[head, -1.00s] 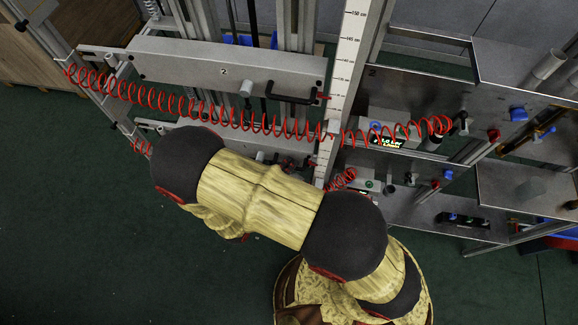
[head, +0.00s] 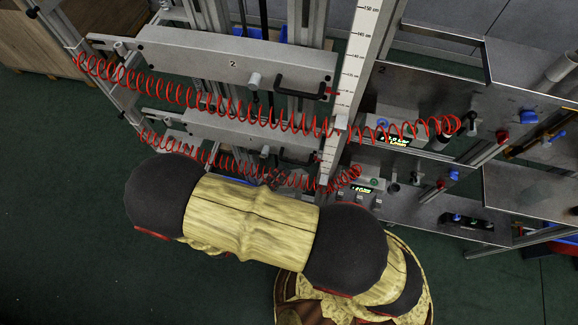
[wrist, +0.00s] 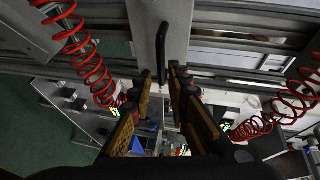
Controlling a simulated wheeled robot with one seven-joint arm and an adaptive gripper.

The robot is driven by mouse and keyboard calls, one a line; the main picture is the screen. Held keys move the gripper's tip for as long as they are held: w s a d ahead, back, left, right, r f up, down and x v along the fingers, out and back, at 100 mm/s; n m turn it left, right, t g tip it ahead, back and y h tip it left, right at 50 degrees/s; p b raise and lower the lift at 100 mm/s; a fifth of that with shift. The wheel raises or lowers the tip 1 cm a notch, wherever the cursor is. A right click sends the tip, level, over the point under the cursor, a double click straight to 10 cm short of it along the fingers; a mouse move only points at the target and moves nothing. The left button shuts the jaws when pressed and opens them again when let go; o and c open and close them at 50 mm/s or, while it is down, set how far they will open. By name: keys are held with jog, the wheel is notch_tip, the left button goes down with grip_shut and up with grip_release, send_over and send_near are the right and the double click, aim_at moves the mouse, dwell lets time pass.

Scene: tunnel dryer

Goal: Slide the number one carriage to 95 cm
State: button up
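The number one carriage (head: 215,127) is a pale grey bar marked 1, below the number two carriage (head: 190,60). A black handle (head: 297,154) shows at its right end. An upright white scale (head: 357,60) stands right of both carriages; its numbers near the lower bar are too small to read. My gripper is hidden behind my arm in the head view. In the wrist view my gripper (wrist: 163,76) has its two fingers apart with nothing clamped. A black handle (wrist: 162,45) on a grey plate (wrist: 180,25) lies just beyond the fingertips; which carriage it is I cannot tell.
Red coiled hoses (head: 200,98) hang across both carriages and also show on both sides in the wrist view (wrist: 95,75). Panels with knobs and small lit displays (head: 395,140) stand at the right. The green floor (head: 60,230) at left is clear.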

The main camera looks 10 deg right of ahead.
jog(key=shift+v, duration=2.2)
